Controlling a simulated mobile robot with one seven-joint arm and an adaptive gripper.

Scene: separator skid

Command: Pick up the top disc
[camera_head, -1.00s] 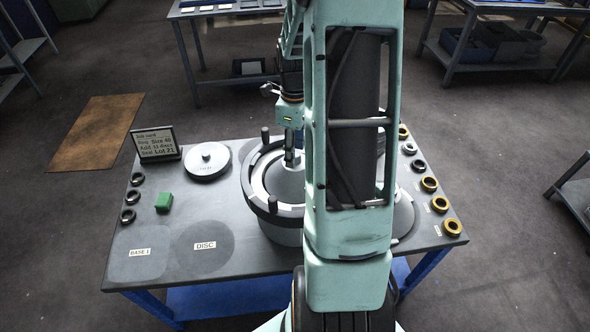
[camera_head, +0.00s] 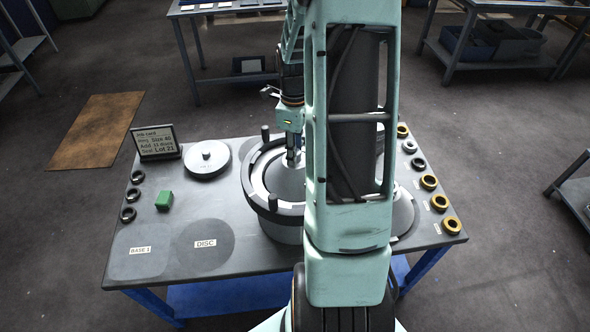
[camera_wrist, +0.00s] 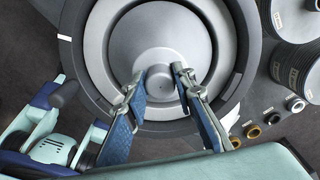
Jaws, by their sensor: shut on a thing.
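The top disc is a grey cone-shaped disc (camera_head: 286,184) inside the round separator bowl (camera_head: 262,206) near the middle of the table. In the wrist view the disc (camera_wrist: 160,38) lies inside the bowl's rings, with a small knob at its centre. My gripper (camera_wrist: 164,84) has one finger on each side of this knob and is shut on it. In the head view my gripper (camera_head: 293,162) points down at the disc's centre, and my arm hides the bowl's right side. The disc appears seated in the bowl; any small gap beneath it cannot be seen.
A round lid (camera_head: 207,160), a green block (camera_head: 164,201), a job card (camera_head: 156,143) and black rings lie left. The flat DISC spot (camera_head: 204,258) is bare.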

